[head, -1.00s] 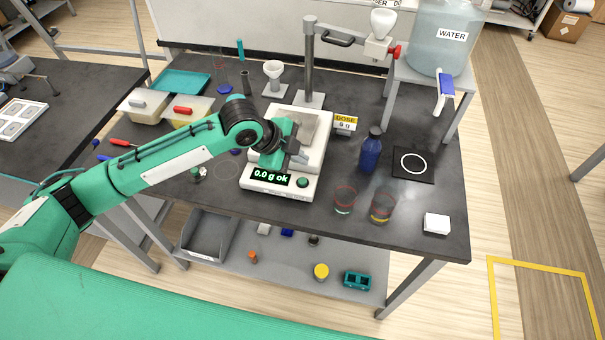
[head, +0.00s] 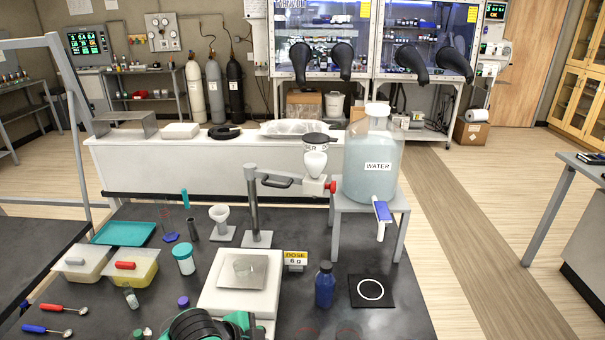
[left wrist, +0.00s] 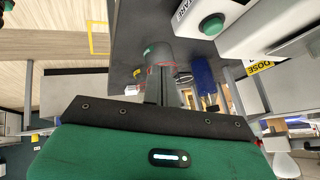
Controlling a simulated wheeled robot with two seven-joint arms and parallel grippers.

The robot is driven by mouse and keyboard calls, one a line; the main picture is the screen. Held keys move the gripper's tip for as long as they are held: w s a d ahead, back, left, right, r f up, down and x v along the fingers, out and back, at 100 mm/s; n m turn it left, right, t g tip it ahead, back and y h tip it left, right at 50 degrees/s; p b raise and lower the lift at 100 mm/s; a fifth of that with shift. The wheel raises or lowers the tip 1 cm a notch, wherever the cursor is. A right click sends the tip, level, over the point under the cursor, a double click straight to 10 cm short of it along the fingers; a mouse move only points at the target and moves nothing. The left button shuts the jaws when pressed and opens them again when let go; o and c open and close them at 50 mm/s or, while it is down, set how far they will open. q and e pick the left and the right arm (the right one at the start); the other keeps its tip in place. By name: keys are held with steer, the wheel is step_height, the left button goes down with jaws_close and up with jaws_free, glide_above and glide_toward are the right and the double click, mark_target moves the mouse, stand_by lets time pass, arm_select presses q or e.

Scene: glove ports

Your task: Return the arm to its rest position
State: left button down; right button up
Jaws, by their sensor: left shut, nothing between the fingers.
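My left arm shows only at the bottom edge of the head view, as a green and black joint (head: 205,325) in front of the balance. Its fingers are outside that view. In the left wrist view my left gripper (left wrist: 165,80) is shut and empty, its grey fingers reaching over the dark bench top. A red-rimmed glass shows behind the fingers, and I cannot tell the gap between them. My right arm and gripper are not in view.
A white balance (head: 240,285) with a glass dish stands near the arm. A blue bottle (head: 325,285), a DOSE sign (head: 295,258), a stand (head: 254,205) and a water tank (head: 372,160) are to its right and behind. Spoons (head: 60,308) and tubs are left.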

arm_select(q)
steer(key=s+a+f+n+g+y, duration=0.1)
steer(key=s+a+f+n+y, duration=0.25)
steer(key=s+a+n, duration=0.6)
steer(key=s+a+f+n+y, duration=0.3)
steer(key=s+a+f+n, duration=0.25)
steer(key=s, duration=0.65)
step_height(320, 180, down, 32)
steer(key=r+g, duration=0.1)
steer(key=g, duration=0.1)
steer(key=s+a+f, duration=0.1)
steer(key=s+f, duration=0.8)
steer(key=s+a+f, duration=0.2)
steer(key=s+f, duration=0.8)
steer(key=shift+a+m+g, duration=0.3)
steer(key=shift+m+g, duration=0.1)
